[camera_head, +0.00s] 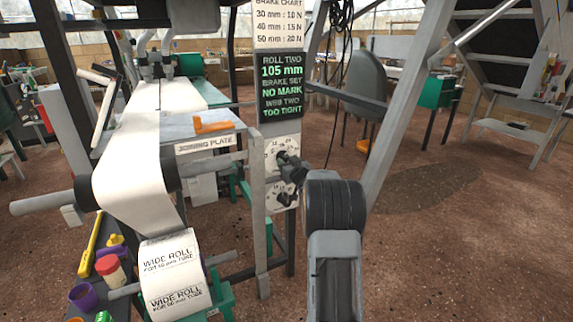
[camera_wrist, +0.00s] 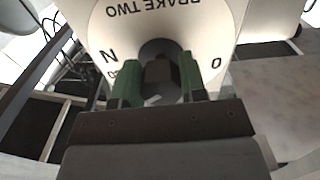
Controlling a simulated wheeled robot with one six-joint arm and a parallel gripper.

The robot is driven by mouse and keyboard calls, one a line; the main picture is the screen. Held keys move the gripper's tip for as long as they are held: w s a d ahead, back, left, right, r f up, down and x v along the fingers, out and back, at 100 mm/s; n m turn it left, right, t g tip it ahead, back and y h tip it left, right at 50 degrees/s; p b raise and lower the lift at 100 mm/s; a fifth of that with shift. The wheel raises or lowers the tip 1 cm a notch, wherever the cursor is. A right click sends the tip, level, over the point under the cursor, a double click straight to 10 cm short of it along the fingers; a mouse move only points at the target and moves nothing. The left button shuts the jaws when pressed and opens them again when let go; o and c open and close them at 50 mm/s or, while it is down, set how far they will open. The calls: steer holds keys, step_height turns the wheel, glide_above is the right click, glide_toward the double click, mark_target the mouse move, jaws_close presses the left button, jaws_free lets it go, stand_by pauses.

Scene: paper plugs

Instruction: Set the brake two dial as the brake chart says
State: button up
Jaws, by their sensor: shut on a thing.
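The brake chart (camera_head: 279,28) at the top of the post reads 30 mm : 10 N, 40 mm : 15 N, 50 mm : 20 N. The board (camera_head: 281,87) under it reads ROLL TWO 105 mm, BRAKE SET NO MARK, WEB TWO TOO TIGHT. In the wrist view the white brake two dial (camera_wrist: 215,25) appears upside down, with an N and a 0 visible. My gripper (camera_wrist: 158,82) is shut on its dark knob (camera_wrist: 160,70), with a green pad on each side. In the head view my gripper partly covers the dial faces; the pointer setting is unclear.
The joining plate (camera_head: 205,146) carries an orange object (camera_head: 212,127). White paper web (camera_head: 135,165) runs down over a roller left of the post. A wide roll (camera_head: 175,270) sits below. A slanted grey frame leg (camera_head: 405,100) stands right of the dials. Open floor lies right.

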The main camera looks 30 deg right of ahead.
steer(key=n+b, duration=0.1)
steer(key=n, duration=0.1)
steer(key=shift+f+n, duration=0.1)
steer(key=shift+n, duration=0.2)
steer(key=shift+d+n+b, duration=0.15)
steer(key=shift+n+b, duration=0.9)
steer(key=shift+n, duration=0.75)
steer(key=o, duration=0.9)
steer(key=shift+s+r, duration=0.15)
steer(key=shift+r, duration=0.05)
steer(key=s, duration=0.4)
steer(key=s+a+p, duration=0.1)
steer(key=s, duration=0.4)
steer(key=s+p, duration=0.1)
steer(key=s, duration=0.3)
steer(key=shift+s+a, duration=0.25)
steer(key=shift+a, duration=0.15)
